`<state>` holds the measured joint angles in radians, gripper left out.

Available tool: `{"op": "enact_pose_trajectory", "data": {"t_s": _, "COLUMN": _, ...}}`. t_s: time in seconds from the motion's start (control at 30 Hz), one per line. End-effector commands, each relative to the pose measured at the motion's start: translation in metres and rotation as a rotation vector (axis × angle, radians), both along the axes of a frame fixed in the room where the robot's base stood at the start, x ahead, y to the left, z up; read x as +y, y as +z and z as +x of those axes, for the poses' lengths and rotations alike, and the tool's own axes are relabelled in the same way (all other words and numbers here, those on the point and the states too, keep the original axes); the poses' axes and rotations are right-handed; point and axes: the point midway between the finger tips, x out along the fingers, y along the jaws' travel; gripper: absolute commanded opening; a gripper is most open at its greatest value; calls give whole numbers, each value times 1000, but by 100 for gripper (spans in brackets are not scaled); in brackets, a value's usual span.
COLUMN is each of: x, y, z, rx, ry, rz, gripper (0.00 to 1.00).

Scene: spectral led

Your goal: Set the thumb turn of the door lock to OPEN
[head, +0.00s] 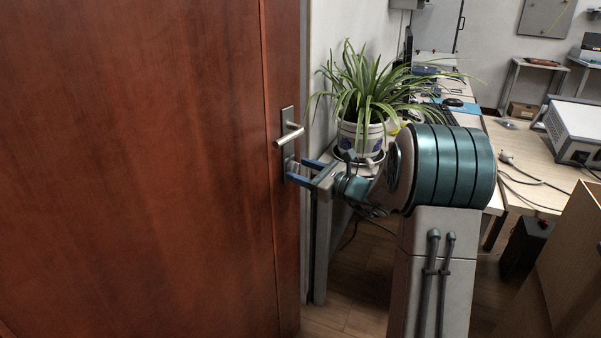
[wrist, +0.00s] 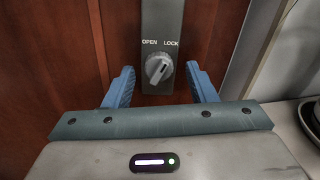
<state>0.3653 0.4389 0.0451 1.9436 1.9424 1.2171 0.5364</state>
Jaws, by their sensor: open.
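The thumb turn (wrist: 158,69) is a round grey knob with a raised grip on a grey lock plate (wrist: 161,22), in the middle of the wrist view. OPEN is printed at its upper left and LOCK at its upper right. The dark mark on the grip points up and right, toward LOCK. My gripper (wrist: 160,72) is open, with one blue finger on each side of the knob and a visible gap to both. In the head view my gripper (head: 291,172) is at the lower plate, below the lever handle (head: 289,135); the knob cannot be made out there.
The brown wooden door (head: 140,160) fills the left. A potted spider plant (head: 361,135) stands close behind my gripper, right of the door frame. A desk (head: 535,150) with a white instrument (head: 575,125) is further right.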

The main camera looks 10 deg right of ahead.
Motion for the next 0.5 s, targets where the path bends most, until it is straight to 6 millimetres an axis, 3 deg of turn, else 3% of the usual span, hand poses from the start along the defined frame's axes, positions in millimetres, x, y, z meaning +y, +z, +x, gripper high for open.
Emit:
{"op": "enact_pose_trajectory", "data": {"t_s": 0.37, "x": 5, "y": 0, "z": 5, "rx": -1, "ry": 1, "rz": 1, "gripper": 51}}
{"op": "enact_pose_trajectory", "data": {"t_s": 0.5, "x": 5, "y": 0, "z": 5, "rx": -1, "ry": 1, "rz": 1, "gripper": 15}}
